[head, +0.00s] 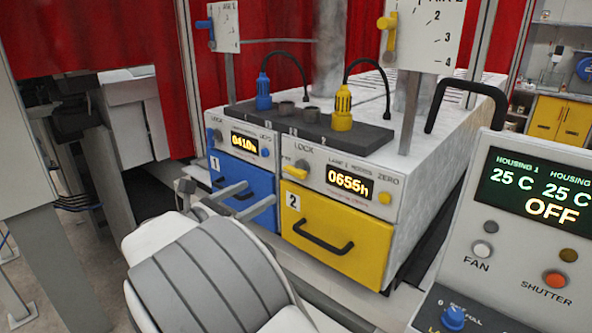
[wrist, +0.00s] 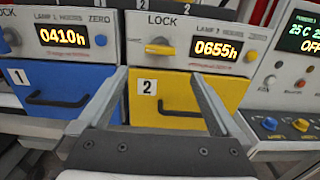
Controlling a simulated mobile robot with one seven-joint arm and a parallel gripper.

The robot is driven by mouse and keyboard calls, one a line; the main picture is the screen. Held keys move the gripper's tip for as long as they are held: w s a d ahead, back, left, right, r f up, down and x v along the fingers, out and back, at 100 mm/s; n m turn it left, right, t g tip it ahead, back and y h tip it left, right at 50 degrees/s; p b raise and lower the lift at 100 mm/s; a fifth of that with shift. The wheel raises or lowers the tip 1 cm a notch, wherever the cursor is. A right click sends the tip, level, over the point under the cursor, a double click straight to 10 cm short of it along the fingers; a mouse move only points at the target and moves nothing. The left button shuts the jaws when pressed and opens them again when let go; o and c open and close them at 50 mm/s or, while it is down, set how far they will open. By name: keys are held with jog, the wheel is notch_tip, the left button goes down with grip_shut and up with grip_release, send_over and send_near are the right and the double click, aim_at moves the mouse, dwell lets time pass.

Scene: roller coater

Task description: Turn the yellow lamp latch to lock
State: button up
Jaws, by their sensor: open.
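The yellow latch (head: 295,166) is a small knob with a lever under the word LOCK on the front panel of lamp unit 2. In the wrist view the latch (wrist: 159,47) lies about level, its narrow end pointing left. My gripper (head: 261,190) is in front of the two lamp units, its fingers reaching toward the panels. In the wrist view my gripper (wrist: 159,73) is open and empty, with the latch beyond and just above the gap between its fingertips. No contact with the latch shows.
Below the latch is a yellow drawer (head: 335,235) with a black handle. A blue drawer (head: 228,176) is to its left. A control console (head: 495,215) stands at the right. A yellow lamp plug (head: 342,112) with a cable stands on top of the units.

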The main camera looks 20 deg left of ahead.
aim_at(292, 173)
jog(key=p+x, duration=0.2)
jog(key=x, duration=1.2)
jog(key=shift+w+d, duration=0.15)
jog(key=c, duration=1.2)
